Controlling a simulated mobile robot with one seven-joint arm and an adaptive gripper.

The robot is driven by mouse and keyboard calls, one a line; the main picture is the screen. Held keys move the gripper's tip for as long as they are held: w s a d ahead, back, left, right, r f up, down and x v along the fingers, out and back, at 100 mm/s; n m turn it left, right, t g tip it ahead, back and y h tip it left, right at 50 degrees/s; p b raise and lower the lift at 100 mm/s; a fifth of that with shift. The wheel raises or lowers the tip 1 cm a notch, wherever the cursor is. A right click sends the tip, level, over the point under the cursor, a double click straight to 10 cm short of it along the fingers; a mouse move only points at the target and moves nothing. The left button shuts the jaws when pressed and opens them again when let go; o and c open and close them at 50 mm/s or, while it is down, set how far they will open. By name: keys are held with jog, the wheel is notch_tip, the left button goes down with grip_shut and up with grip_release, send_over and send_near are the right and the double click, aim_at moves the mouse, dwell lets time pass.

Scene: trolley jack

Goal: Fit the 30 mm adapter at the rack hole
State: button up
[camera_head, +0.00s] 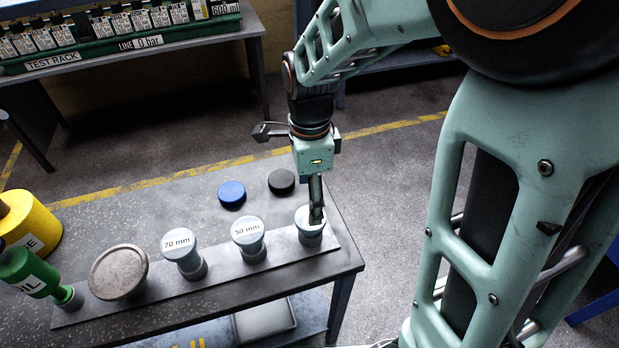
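My gripper (316,212) points straight down over the rightmost adapter (304,219), a short grey piece with a pale round top. Its fingers cover part of that top, and no label can be read on it; it is last in the row after the 70 mm and 50 mm adapters. The rack (217,278) is a long grey strip along the table's front. The adapter sits at the strip's right end. Whether it is fully seated in a hole is hidden. The fingers look close together from this side, but I cannot tell if they grip it.
The 50 mm adapter (247,231) stands just left of my gripper, then the 70 mm adapter (179,241), a wide grey disc (118,272) and a green bottle-like object (26,271). Blue (232,193) and black (282,181) discs lie behind. The table's right edge is close.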

notch_tip(320, 180, up, 4)
jog(key=shift+f, duration=0.2)
dwell(0.3)
